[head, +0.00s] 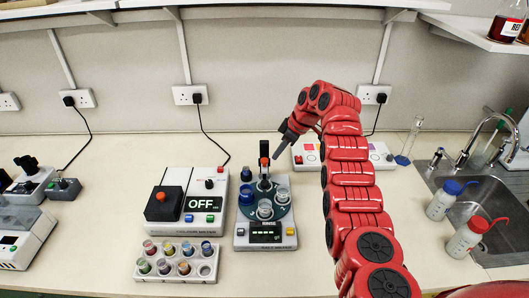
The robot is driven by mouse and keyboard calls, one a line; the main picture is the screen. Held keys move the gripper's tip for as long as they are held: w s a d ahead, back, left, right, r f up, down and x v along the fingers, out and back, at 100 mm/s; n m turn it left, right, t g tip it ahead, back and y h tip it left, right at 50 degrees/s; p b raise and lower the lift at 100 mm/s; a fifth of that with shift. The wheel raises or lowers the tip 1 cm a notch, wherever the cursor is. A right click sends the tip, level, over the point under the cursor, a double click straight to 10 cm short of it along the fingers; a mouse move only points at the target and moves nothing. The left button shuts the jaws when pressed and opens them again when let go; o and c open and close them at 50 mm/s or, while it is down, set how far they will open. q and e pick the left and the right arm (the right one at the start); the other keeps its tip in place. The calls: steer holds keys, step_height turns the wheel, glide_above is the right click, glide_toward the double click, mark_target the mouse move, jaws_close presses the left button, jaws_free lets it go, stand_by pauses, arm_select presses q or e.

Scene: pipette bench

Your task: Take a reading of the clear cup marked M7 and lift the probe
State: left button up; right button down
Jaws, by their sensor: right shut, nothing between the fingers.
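A white meter with a small dark display (265,236) stands at the middle of the bench. Its round teal turntable (281,212) carries clear cups, one at the front (264,209) and one at the right (283,193), and a blue-rimmed cup (246,195) at the left. The M7 mark is too small to read. A dark upright part with an orange-red top (264,162), perhaps the probe, rises at the back of the turntable. My right gripper (277,154) is shut and empty, pointing down just right of that top. My left gripper is out of view.
A white panel with coloured patches (308,158) is partly behind my right arm. Wash bottles (443,200) stand by the sink (490,205).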

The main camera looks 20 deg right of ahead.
steer(key=shift+r, duration=0.15)
steer(key=v, duration=1.7)
steer(key=shift+r, duration=0.1)
